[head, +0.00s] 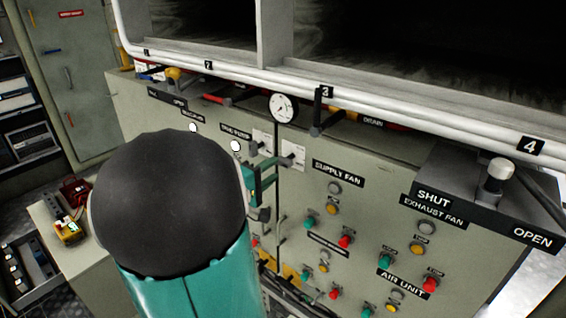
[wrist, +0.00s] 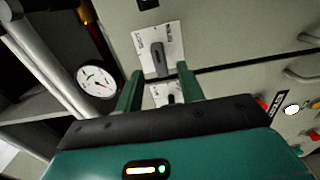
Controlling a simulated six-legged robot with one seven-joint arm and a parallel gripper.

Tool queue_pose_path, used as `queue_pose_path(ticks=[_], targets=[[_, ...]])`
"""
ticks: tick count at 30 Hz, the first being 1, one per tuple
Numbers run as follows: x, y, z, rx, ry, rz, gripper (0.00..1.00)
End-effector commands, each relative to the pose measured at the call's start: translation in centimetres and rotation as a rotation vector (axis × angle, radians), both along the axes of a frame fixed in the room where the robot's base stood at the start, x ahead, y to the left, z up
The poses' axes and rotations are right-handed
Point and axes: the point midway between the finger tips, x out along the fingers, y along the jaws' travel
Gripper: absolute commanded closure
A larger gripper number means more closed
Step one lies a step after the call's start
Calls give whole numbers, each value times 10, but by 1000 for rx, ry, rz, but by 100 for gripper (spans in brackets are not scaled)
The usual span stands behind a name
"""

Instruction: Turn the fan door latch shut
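In the wrist view, a white plate (wrist: 160,38) carries a dark upright handle (wrist: 158,58) and small lettering that I cannot read for certain. A second white plate (wrist: 160,88) with a dark handle lies just past it, partly hidden by my gripper. My gripper (wrist: 158,76) has its two green fingers spread apart, one on each side of these handles, with nothing held. Contact cannot be told. In the head view, my gripper (head: 264,178) is at the panel just below the white plates (head: 293,154), largely hidden by my arm. No label naming the fan door latch is readable.
A round gauge (head: 283,107) and white pipes run above the panel. A silver-topped knob (head: 498,172) stands on a dark box marked SHUT and OPEN at right. Buttons and lamps, labelled SUPPLY FAN (head: 338,172) and EXHAUST FAN, fill the panel's right side. A bench (head: 75,250) stands at left.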

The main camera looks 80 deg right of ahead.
Motion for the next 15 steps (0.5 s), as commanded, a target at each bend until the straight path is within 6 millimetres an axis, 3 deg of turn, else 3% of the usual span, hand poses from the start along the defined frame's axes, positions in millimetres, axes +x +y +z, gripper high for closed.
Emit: queue_pose_path(ticks=[7, 15], targets=[[-19, -41, 0, 0, 1, -4, 62], [-24, -55, 0, 1, 1, 0, 62]])
